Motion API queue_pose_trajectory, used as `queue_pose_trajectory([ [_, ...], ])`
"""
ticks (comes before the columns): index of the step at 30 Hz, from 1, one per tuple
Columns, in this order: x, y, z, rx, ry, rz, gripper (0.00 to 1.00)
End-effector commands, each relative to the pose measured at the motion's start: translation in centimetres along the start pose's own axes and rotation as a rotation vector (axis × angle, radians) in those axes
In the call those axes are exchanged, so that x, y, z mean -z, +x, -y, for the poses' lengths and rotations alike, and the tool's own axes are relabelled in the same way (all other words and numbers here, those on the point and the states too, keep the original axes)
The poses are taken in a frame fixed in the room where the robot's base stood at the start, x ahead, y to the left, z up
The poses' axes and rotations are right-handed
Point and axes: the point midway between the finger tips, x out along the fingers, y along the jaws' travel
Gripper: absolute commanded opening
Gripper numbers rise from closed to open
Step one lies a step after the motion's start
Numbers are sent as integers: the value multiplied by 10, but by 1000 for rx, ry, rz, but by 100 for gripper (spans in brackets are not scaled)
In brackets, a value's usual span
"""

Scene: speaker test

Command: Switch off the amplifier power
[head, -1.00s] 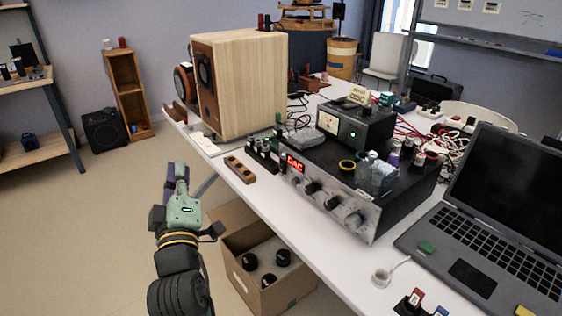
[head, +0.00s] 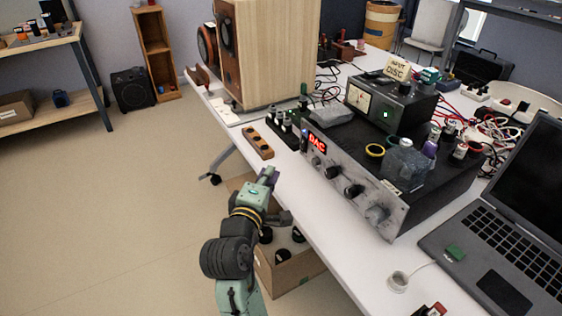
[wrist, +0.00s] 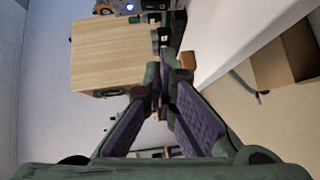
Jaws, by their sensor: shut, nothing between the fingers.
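I cannot tell which control is the power switch. My gripper (head: 269,175) is shut and empty, just off the table's near edge, left of the amplifier front and apart from it. In the wrist view its purple-padded fingers (wrist: 166,70) meet at the tips.
A wooden speaker (head: 268,50) stands behind on the table; it also shows in the wrist view (wrist: 108,50). A wooden block with holes (head: 257,142) lies near the table edge. A cardboard box (head: 292,272) is below. A laptop (head: 500,240) is at right.

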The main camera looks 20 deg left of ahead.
Motion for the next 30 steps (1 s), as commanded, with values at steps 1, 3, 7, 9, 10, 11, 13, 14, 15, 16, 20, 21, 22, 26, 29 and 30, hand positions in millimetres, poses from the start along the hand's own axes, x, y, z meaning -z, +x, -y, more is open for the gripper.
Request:
queue_pose_trajectory([
  [1,0,7,-2,0,0,3,0],
  [3,-1,19,-3,-1,1,3,0],
  [7,-1,47,-3,0,1,4,0],
  [9,-1,63,-4,-1,1,4,0],
  [10,-1,69,-3,0,2,3,0],
  [11,0,76,-3,0,1,2,0],
  [13,-1,90,-3,-1,1,3,0],
  [14,-1,95,-3,0,2,3,0],
  [15,-8,99,-3,1,2,4,0],
  [16,-12,102,-3,1,2,4,0],
  [20,-22,113,-2,0,2,2,0],
  [21,-24,115,-2,0,2,1,0],
  [22,-26,117,-2,0,1,1,0],
  [26,-28,120,-1,-1,2,0,0],
  [29,-29,120,-1,-1,2,0,0],
  [30,-29,120,-1,-1,2,0,0],
])
